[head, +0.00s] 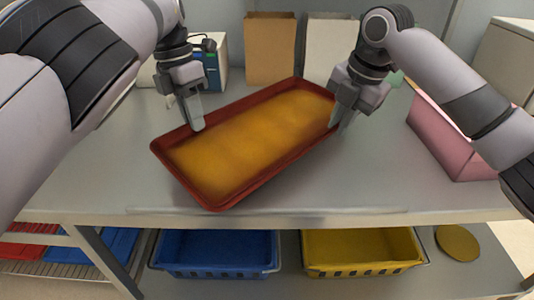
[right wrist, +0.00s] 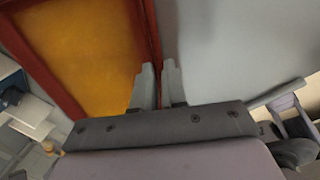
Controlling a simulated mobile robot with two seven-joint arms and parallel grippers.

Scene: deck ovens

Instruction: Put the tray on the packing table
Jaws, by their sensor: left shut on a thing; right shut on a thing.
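A dark red tray (head: 222,200) with an orange-yellow inside lies angled over the grey packing table (head: 330,188). I cannot tell whether its underside touches the table top. My left gripper (head: 196,122) is shut on the tray's far left rim. My right gripper (head: 340,118) is shut on the rim at the tray's right end. In the right wrist view the tray's red rim (right wrist: 150,35) runs down between the fingers of my right gripper (right wrist: 160,85). The parts of the rim behind the fingers are hidden.
A brown paper bag (head: 270,48) and a whitish bag (head: 328,48) stand at the back. A pink box (head: 450,140) stands at the right. A blue crate (head: 215,252) and a yellow crate (head: 362,250) sit on the lower shelf. The table's front strip is clear.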

